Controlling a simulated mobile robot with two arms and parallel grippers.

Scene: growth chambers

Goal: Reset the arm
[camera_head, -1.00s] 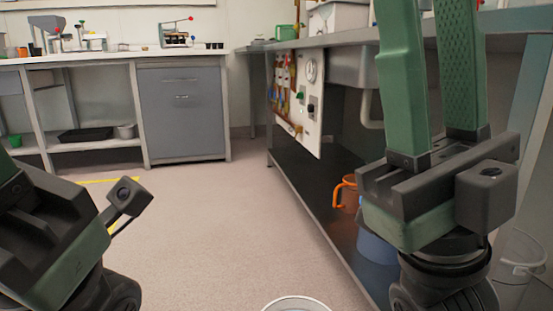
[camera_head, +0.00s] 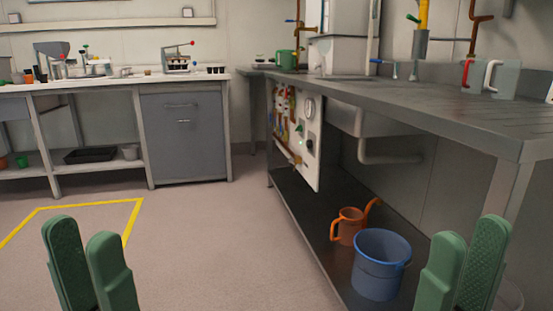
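My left gripper (camera_head: 82,229) is at the lower left of the head view, with its two green fingers pointing up. My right gripper (camera_head: 468,233) is at the lower right, also with green fingers pointing up. The fingertips of each gripper stand apart, with nothing seen between them. The lower parts of both grippers are out of the frame. The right gripper is in front of the lower shelf of the right bench.
A grey bench (camera_head: 450,112) runs along the right. A blue bucket (camera_head: 380,268) and an orange watering can (camera_head: 349,226) stand on its lower shelf. A grey cabinet (camera_head: 184,145) stands at the back. The floor between is clear, with yellow tape (camera_head: 88,204) at left.

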